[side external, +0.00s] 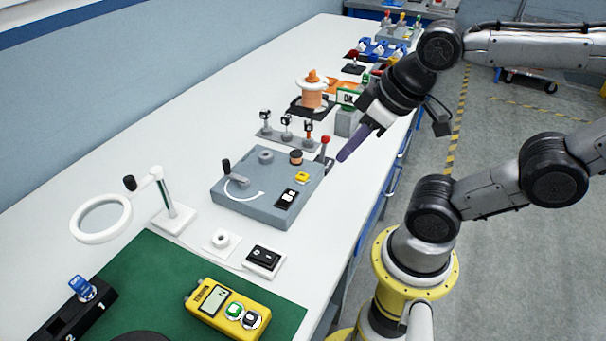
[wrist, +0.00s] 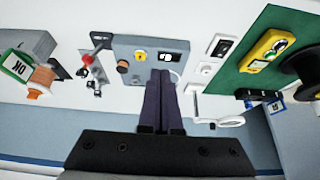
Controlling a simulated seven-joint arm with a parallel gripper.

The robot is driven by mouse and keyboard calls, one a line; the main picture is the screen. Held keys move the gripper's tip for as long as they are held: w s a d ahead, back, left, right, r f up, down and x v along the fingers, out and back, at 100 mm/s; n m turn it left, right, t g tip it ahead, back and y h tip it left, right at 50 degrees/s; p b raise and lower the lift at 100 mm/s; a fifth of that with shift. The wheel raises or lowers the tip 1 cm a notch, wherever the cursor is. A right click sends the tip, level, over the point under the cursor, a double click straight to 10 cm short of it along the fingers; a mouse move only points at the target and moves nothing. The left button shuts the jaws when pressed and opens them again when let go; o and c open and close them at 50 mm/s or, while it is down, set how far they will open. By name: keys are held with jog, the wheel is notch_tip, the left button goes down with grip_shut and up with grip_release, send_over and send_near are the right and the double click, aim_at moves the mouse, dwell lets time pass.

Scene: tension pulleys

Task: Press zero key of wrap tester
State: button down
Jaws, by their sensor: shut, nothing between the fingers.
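The grey box with a crank (side external: 240,205), which looks like the wrap tester, sits on the white bench. It carries a yellow key (side external: 302,178), a black panel with white marks (side external: 287,198), a crank handle and a small round post. In the wrist view the yellow key (wrist: 140,55) and black panel (wrist: 169,57) lie just beyond my fingertips. My gripper (side external: 343,156) has its long purple fingers shut and empty, pointing down and left. It is in the air to the right of the box, apart from it. My fingers (wrist: 161,74) hide part of the box in the wrist view.
A red-knobbed lever (side external: 325,142) and small posts (side external: 286,128) stand behind the box. A black rocker switch (side external: 264,258), a ring magnifier (side external: 101,217) and a yellow meter (side external: 223,308) on a green mat (side external: 150,262) are nearer the camera. An orange spool (side external: 312,92) stands farther back.

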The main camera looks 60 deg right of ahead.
jog(key=w+d+r+n+t+h, duration=0.1)
jog(key=w+d+t+h, duration=0.1)
jog(key=w+d, duration=0.25)
jog(key=n+t, duration=0.1)
jog(key=n, duration=0.3)
send_over(307, 177)
notch_tip(307, 177, down, 2)
jog(key=shift+h, duration=0.4)
jog(key=shift+f, duration=0.15)
jog(key=shift+f, duration=4.25)
jog(key=shift+f, duration=0.2)
jog(key=shift+f, duration=0.25)
